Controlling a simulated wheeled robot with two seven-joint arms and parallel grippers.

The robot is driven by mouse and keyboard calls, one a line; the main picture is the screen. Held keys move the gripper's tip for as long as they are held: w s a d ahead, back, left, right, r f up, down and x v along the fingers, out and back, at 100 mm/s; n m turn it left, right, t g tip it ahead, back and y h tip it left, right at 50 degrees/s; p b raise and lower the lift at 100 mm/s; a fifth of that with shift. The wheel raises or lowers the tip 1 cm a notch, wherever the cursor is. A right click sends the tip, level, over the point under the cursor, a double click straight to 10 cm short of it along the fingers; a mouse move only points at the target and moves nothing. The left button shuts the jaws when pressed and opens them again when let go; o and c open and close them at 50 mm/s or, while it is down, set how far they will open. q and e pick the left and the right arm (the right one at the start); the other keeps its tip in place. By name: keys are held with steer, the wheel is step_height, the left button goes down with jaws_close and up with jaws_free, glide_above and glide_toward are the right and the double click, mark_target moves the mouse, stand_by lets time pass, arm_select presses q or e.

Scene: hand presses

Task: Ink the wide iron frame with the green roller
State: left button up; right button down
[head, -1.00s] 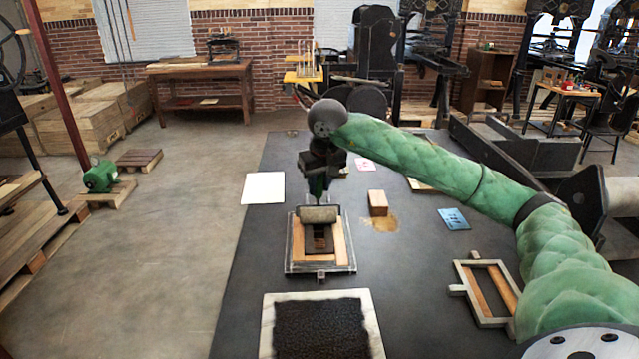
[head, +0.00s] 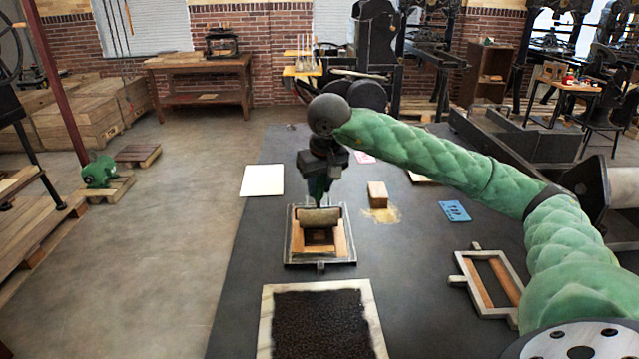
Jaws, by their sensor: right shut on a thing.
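My right gripper (head: 320,172) is shut on the green handle of a roller, above the middle of the dark table. A second, lighter metal frame (head: 460,262) with wooden bars lies at the right of the table. A pale slab (head: 266,320) with a black ink patch (head: 320,325) lies nearest me. My left gripper is not in view.
A white sheet (head: 262,180) lies on the dark table (head: 245,230) at left. A wooden block (head: 377,194) and a blue card (head: 454,211) lie right of the roller. My right arm passes over the table's right side.

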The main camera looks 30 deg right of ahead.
steer(key=shift+s+a+b, duration=0.85)
steer(key=shift+s+a, duration=0.5)
steer(key=shift+s, duration=0.95)
steer(key=shift+w+d+b, duration=0.3)
steer(key=shift+w+d, duration=0.25)
steer(key=shift+w, duration=0.35)
steer(key=shift+w+d+b, duration=0.25)
steer(key=shift+w+d, duration=0.25)
steer(key=shift+w, duration=0.35)
steer(key=shift+w+d+b, duration=0.3)
steer(key=shift+w+d, duration=0.25)
steer(key=shift+w, duration=0.35)
steer(key=w+d, duration=0.2)
steer(key=w, duration=0.1)
steer(key=w+d, duration=0.1)
steer(key=w, duration=0.1)
steer(key=shift+r, duration=0.1)
step_height(320, 180, up, 5)
steer(key=shift+f+p, duration=0.1)
steer(key=shift+p, duration=0.9)
